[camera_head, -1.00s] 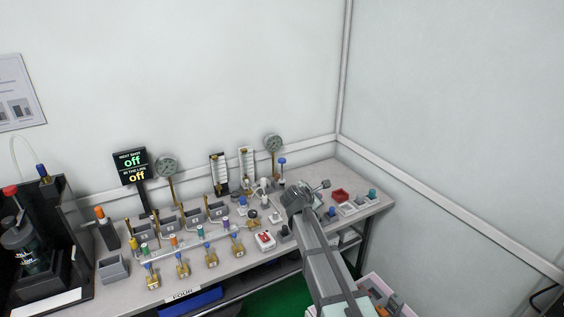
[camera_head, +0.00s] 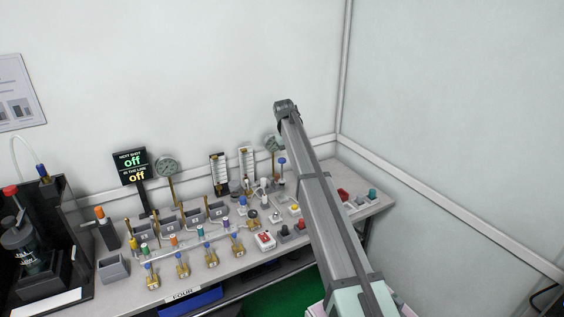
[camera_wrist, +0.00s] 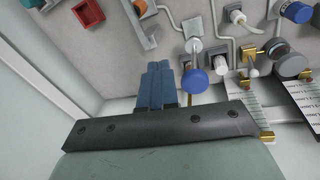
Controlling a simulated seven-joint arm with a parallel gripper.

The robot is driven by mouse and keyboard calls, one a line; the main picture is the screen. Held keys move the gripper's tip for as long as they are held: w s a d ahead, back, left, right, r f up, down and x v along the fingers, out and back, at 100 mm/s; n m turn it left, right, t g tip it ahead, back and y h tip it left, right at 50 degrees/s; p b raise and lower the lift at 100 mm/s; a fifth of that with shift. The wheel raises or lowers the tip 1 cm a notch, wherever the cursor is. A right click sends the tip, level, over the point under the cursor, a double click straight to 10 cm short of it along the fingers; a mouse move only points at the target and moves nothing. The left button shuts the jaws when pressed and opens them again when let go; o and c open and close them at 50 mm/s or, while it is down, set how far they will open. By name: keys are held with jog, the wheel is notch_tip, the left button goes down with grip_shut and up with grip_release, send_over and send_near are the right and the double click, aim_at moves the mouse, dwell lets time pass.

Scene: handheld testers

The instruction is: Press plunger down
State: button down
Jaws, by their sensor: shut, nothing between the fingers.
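A plunger-like post with a blue round top (camera_head: 282,161) stands upright at the back right of the bench, beside a gauge. I cannot tell for sure that it is the task's plunger. In the wrist view a blue round knob (camera_wrist: 195,82) shows just right of my fingers; it looks like the same top. My gripper (camera_head: 284,104) is raised high above the bench in the head view, above the blue top. In the wrist view my gripper's (camera_wrist: 160,68) blue-grey fingers are together and empty, apart from the knob in the picture.
Gauges (camera_head: 166,167) and flow meters line the back of the bench. A black off/off sign (camera_head: 131,166) stands at the left. Several valves and knobs fill the middle. A red tray (camera_wrist: 88,13) shows in the wrist view. The wall is behind.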

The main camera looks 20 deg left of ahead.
aim_at(282, 159)
jog(key=w+a+r+m+g+y, duration=0.1)
jog(key=a+r+m+g, duration=0.2)
jog(key=r, duration=0.4)
jog(key=shift+w+a+r+m, duration=0.35)
jog(key=shift+a+m, duration=0.4)
jog(key=shift+m, duration=0.25)
jog(key=shift+f, duration=0.2)
jog(key=shift+s+d+f, duration=0.1)
jog(key=shift+s+f, duration=0.05)
jog(key=shift+f, duration=1.3)
jog(key=shift+s+f, duration=0.15)
jog(key=shift+f, duration=1.75)
